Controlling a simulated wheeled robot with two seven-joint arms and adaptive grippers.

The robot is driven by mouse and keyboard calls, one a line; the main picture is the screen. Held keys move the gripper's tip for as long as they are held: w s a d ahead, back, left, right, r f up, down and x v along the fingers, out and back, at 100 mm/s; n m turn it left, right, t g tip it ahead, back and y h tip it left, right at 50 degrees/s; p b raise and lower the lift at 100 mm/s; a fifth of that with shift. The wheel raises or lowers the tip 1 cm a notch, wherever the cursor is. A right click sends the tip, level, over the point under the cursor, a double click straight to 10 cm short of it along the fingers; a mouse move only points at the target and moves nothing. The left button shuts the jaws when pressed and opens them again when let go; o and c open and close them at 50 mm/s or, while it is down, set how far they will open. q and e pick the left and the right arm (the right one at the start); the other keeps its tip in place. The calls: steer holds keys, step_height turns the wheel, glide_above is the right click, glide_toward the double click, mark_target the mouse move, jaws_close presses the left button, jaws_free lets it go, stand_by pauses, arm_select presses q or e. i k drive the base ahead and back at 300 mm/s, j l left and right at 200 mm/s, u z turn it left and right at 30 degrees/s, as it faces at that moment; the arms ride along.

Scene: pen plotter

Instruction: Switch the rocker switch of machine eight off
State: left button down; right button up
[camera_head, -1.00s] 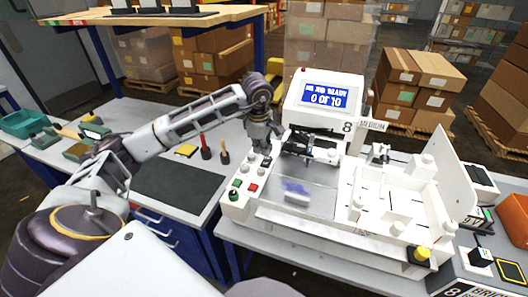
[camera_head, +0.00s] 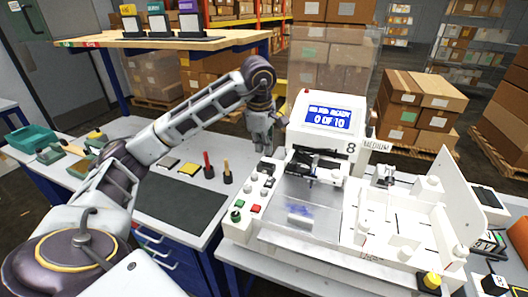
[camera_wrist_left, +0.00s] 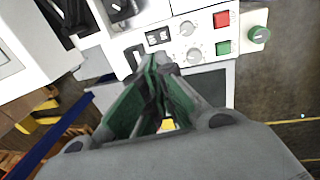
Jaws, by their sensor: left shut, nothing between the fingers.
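Machine eight (camera_head: 325,190) is a white plotter marked "8 MEDIUM" with a lit blue screen (camera_head: 329,117) reading "0 OF 10". Its control panel, at its left side, has a red button, green buttons and grey knobs. A small black switch (camera_wrist_left: 158,36), likely the rocker switch, shows in the wrist view; its position is too small to read. My left gripper (camera_head: 268,147) is shut and empty, over the back end of the panel. In the wrist view its fingertips (camera_wrist_left: 153,62) are just below the switch in the picture; contact cannot be told. My right gripper is not in view.
A dark mat (camera_head: 180,205) lies on the bench left of the machine, with red and yellow-handled tools (camera_head: 208,165) behind it. A clear guard (camera_head: 325,65) rises behind the screen. A white tray section (camera_head: 405,220) extends right. Boxes stand behind.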

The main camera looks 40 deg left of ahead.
mark_target(271, 179)
steer(key=i+l+u, duration=0.2)
steer(key=u, duration=0.15)
steer(key=i+l+u, duration=0.4)
steer(key=k+j, duration=0.1)
